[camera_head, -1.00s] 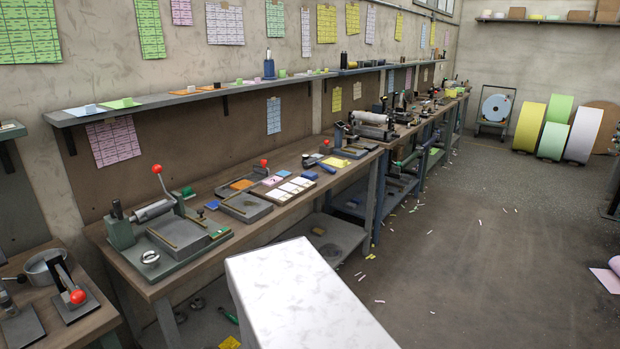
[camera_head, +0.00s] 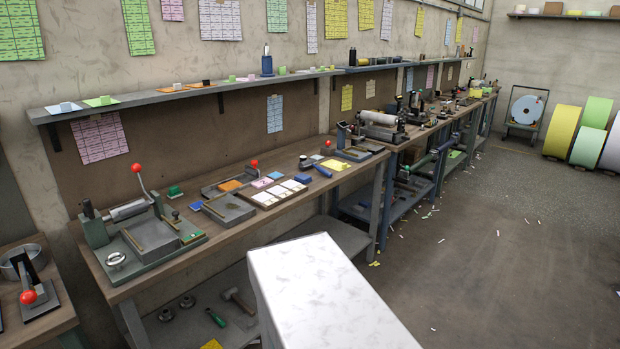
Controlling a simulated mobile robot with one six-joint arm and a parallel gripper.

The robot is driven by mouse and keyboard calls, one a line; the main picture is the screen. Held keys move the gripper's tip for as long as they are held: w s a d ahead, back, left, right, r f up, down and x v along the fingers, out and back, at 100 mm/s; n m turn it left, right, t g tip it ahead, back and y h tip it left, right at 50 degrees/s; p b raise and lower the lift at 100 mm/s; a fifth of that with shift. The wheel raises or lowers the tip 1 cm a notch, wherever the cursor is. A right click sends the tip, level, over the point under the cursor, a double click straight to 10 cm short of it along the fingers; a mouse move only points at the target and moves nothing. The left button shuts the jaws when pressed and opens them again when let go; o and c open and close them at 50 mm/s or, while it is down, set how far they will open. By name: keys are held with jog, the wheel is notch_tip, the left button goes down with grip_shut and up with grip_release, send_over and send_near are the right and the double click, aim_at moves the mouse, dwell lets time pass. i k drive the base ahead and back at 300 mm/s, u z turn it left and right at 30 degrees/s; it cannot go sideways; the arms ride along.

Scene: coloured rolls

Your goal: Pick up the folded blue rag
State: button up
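No cloth is plain enough to be named the folded blue rag with certainty. A small dark blue item (camera_head: 304,178) lies on the wooden workbench (camera_head: 262,222), just right of a tray of white pads; it could be the rag. A smaller blue item (camera_head: 195,206) lies further left on the same bench, beside the press; it is too small to tell what it is. My gripper is not in view.
A grey-green press with a red-knobbed lever (camera_head: 140,230) stands at the bench's left end. A grey tray (camera_head: 229,209) and a blue-handled tool (camera_head: 320,169) lie on the bench. A hammer (camera_head: 238,298) lies on the shelf below. Open floor (camera_head: 500,265) stretches right, with paper scraps.

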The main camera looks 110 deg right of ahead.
aim_at(302, 178)
jog(key=z, duration=0.05)
jog(key=k, duration=2.4)
jog(key=u, duration=1.75)
jog(key=k, duration=0.05)
jog(key=z, duration=3.2)
jog(key=i, duration=0.9)
